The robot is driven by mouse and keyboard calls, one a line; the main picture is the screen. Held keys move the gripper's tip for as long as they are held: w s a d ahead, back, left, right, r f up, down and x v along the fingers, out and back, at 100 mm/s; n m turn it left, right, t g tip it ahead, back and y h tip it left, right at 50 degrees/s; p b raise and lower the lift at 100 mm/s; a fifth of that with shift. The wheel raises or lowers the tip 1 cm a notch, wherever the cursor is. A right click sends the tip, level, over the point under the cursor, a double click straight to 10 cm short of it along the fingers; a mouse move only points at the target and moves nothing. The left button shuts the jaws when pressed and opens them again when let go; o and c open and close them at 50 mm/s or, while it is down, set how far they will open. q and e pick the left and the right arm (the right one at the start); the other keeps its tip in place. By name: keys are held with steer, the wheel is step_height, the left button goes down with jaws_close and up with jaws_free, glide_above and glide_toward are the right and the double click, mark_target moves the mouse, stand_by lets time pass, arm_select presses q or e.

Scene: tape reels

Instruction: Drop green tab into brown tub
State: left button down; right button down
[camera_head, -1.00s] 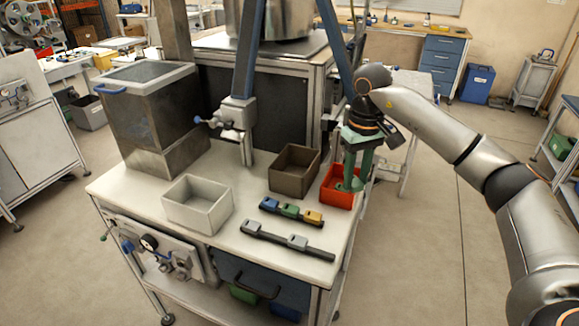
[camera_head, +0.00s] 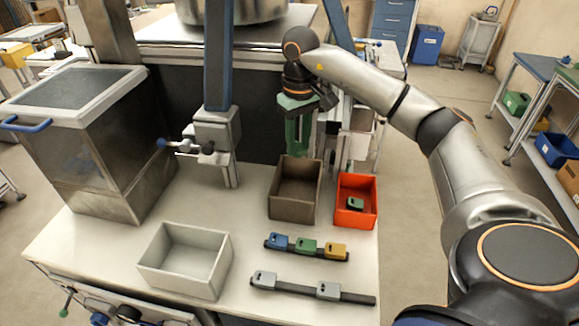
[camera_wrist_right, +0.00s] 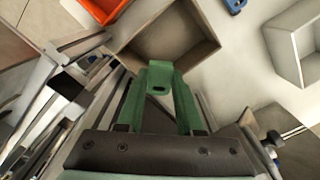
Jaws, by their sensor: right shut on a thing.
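My right gripper (camera_head: 298,152) points down over the back of the brown tub (camera_head: 293,208). In the right wrist view its green fingers (camera_wrist_right: 160,70) are shut on a green tab (camera_wrist_right: 160,82) with a dark slot. The tab is hard to tell from the green fingers in the head view. In the wrist view the brown tub (camera_wrist_right: 202,52) lies open beyond the fingertips; the part of its inside that shows looks empty. Another green tab (camera_head: 355,204) lies in the red tub (camera_head: 357,219). My left gripper is not in view.
A rail with blue, green and yellow tabs (camera_head: 306,247) lies in front of the brown tub. A rail with grey tabs (camera_head: 312,289) is nearer. A white tub (camera_head: 185,262) stands at left. A grey-blue post with a clamp (camera_head: 216,130) stands behind.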

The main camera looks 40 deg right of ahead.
steer(key=f, duration=0.4)
steer(key=shift+s+f+b, duration=0.15)
steer(key=shift+s+b, duration=0.05)
steer(key=shift+b, duration=0.1)
steer(key=shift+f+b, duration=0.45)
steer(key=shift+f, duration=0.15)
steer(key=shift+c, duration=2.4)
jaws_free()
